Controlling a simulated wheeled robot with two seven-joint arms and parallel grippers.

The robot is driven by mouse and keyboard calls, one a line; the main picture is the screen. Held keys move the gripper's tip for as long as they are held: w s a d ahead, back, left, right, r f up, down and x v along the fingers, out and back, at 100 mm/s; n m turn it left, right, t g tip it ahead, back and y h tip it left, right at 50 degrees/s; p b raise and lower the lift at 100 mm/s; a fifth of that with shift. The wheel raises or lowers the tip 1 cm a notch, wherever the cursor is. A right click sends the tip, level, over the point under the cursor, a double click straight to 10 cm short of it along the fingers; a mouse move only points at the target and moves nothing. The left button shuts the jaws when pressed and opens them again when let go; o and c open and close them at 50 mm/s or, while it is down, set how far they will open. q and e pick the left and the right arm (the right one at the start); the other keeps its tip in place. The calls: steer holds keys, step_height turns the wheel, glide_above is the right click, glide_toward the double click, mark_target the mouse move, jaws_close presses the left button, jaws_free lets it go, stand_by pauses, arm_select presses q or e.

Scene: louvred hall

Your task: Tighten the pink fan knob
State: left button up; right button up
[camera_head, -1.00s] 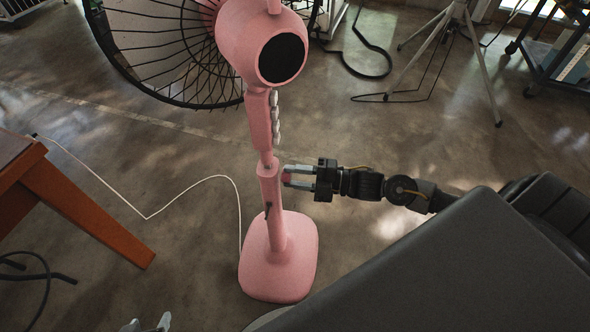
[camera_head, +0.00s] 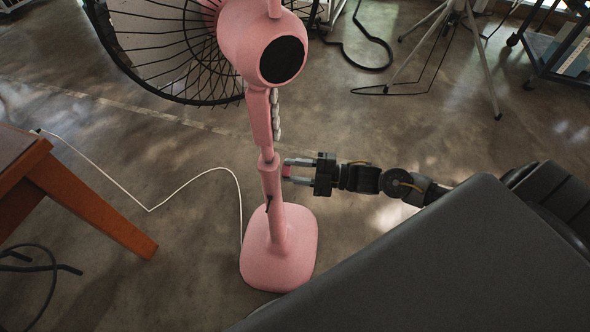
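The pink fan (camera_head: 277,244) stands upright on the floor in the middle of the head view, with its round base below and its motor housing and wire cage above. Its small pink knob (camera_head: 287,171) sticks out to the right from the pole. My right gripper (camera_head: 291,172) reaches in from the right at knob height, one finger above the knob and one below. My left gripper is not in view.
An orange wooden table (camera_head: 95,208) stands at the left. A white cable (camera_head: 190,184) runs across the floor to the fan. A tripod (camera_head: 478,60) and a dark cart (camera_head: 553,50) stand at the back right. The floor between is mostly clear.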

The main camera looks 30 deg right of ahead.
steer(key=o, duration=0.4)
steer(key=v, duration=1)
steer(key=shift+s+d, duration=0.3)
